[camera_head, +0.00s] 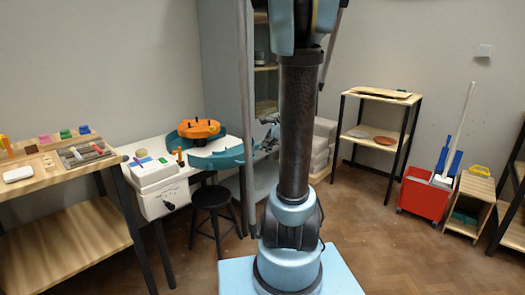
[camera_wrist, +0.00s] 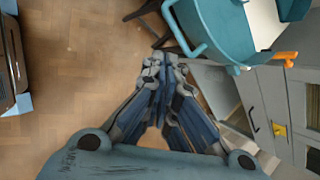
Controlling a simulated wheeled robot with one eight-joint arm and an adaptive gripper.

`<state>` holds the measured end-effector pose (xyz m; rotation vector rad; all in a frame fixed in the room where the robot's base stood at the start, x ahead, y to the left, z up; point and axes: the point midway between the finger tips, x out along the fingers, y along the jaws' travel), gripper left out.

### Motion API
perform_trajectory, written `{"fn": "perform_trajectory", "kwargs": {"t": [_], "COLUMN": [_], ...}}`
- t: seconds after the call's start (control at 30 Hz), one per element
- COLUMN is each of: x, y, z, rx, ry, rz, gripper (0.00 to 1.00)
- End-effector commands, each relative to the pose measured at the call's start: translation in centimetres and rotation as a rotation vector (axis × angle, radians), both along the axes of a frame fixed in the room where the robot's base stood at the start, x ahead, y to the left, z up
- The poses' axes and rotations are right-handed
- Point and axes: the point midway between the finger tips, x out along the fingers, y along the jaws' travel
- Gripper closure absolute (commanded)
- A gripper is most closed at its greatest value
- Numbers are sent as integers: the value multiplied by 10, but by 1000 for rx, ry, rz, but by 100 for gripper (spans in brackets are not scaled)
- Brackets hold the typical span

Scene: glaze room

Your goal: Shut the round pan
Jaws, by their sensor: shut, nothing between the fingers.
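The round pan is a teal, curved-walled pan on the white-topped potter's wheel table. Its front part (camera_head: 222,160) stands out to the right of the part around the orange disc (camera_head: 199,128), so it looks open. In the wrist view a curved teal wall of the pan (camera_wrist: 207,48) is at the top, with an orange handle (camera_wrist: 285,57) to its right. My gripper (camera_wrist: 163,62) is shut and empty. Its tips look close to the pan's outer wall in the wrist view; I cannot tell whether they touch. In the head view my arm column hides part of it.
A black stool (camera_head: 212,198) stands under the pan's side. A white box with a dial (camera_head: 164,196) is left of it. A wooden workbench (camera_head: 50,172) with small items is far left. A red bucket (camera_head: 424,192) and a shelf (camera_head: 377,95) are right.

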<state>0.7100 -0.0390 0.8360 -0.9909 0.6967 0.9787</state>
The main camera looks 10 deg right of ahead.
Motion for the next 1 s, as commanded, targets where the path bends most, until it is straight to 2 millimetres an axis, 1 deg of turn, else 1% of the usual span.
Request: {"fn": "perform_trajectory", "kwargs": {"t": [0.03,0.1,0.3,0.4,0.5,0.6,0.73,0.87,1.0], "x": [15,34,82,100,111,118,123,129,140], "y": [-10,-21,-57,-72,-83,-90,-91,-87,-78], "z": [-1,-3,-13,-18,-22,-25,-28,-36,-49], "rx": [43,111,301,379,438,473,490,490,489], "ry": [9,25,70,91,106,116,121,122,122], "rz": [-67,-162,-415,-512,-581,-620,-639,-638,-638], "gripper": [100,100,100,100,100,100,100,100,100]}}
